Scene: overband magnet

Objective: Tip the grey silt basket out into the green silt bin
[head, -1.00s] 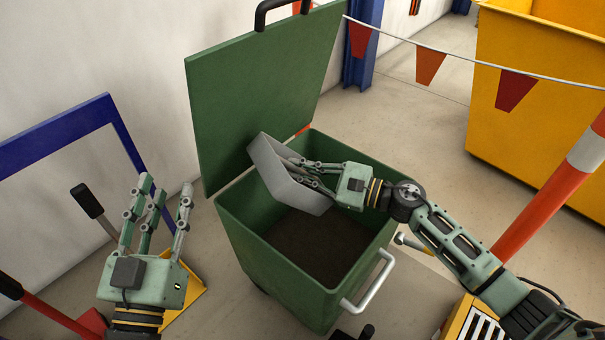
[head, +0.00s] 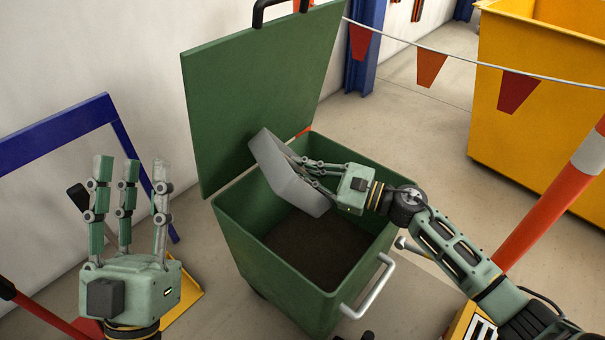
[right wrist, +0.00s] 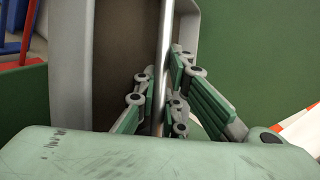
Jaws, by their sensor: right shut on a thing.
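The grey silt basket (head: 284,176) is steeply tilted over the mouth of the green silt bin (head: 275,280), on the side by the raised lid. My right gripper (head: 312,172) is shut on the basket's metal bar. The bar (right wrist: 162,65) runs between the fingers in the right wrist view, where the grey basket walls (right wrist: 75,60) frame a brown surface; I cannot tell if it is silt or bare basket. Dark brown material lies low inside the bin. My left gripper (head: 130,185) is empty, its fingers open and pointing up, left of the bin.
The bin's green lid (head: 260,100) stands open behind it. A white handle (head: 370,290) projects at the front right. A blue frame (head: 60,130) is by the left wall. A red-and-white post (head: 550,205), flag line and yellow skip (head: 540,110) stand to the right.

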